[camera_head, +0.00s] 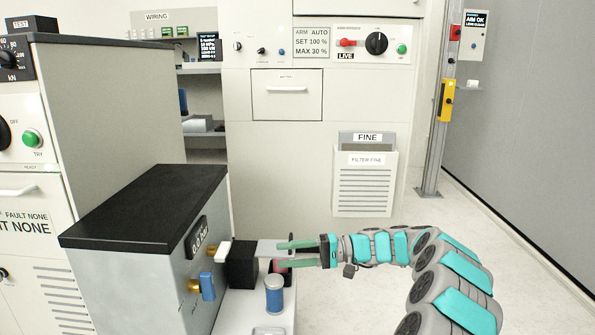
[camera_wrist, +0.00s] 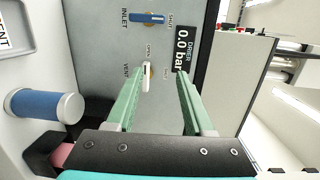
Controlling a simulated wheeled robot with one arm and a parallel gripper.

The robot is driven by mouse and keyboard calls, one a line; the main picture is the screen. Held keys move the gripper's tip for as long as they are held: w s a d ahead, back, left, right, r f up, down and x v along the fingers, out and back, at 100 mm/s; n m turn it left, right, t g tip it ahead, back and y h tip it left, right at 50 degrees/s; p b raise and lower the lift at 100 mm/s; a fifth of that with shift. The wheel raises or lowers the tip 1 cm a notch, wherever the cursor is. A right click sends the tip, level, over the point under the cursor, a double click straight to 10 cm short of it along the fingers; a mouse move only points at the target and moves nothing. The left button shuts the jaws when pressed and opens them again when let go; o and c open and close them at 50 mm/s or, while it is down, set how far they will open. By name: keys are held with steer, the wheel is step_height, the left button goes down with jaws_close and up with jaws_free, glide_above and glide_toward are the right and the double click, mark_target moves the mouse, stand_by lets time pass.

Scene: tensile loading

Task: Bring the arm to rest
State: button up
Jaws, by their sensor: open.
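My gripper (camera_head: 284,255) with two green fingers is open and reaches left toward the front panel of the grey dryer unit (camera_head: 190,290). In the wrist view my gripper (camera_wrist: 161,73) points at this panel, its fingers apart with nothing held. The white vent lever (camera_wrist: 147,77) appears between the fingertips, nearer the left one; I cannot tell the exact gap. It also shows in the head view (camera_head: 223,251), left of the fingers with some room between. My teal and grey arm extends from the lower right.
A blue inlet lever (camera_head: 207,286) sits below the vent lever. A black block (camera_head: 242,265) and a blue cylinder with a light top (camera_head: 274,297) stand close below my gripper. The dryer display (camera_wrist: 183,47) reads 0.0 bar. Floor on the right is clear.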

steer(key=s+a+r+n+g+h, duration=0.1)
steer(key=s+r+h, duration=0.1)
steer(key=s, duration=0.6)
steer(key=s+a+r+n+g+h, duration=0.1)
steer(key=s+a+h, duration=0.15)
steer(key=s, duration=0.55)
steer(key=s+r+g+h, duration=0.1)
steer(key=s+r+h, duration=0.15)
steer(key=s, duration=0.55)
steer(key=s+d+f+m+t+h, duration=0.1)
steer(key=s+d+f+h, duration=0.4)
steer(key=s+d, duration=0.55)
steer(key=s+d+f+m+t+h, duration=0.2)
steer(key=s+d+f+h, duration=0.3)
steer(key=s+d, duration=0.55)
step_height(320, 180, up, 14)
steer(key=p, duration=1.4)
steer(key=shift+s+a, duration=0.2)
steer(key=shift+s, duration=0.1)
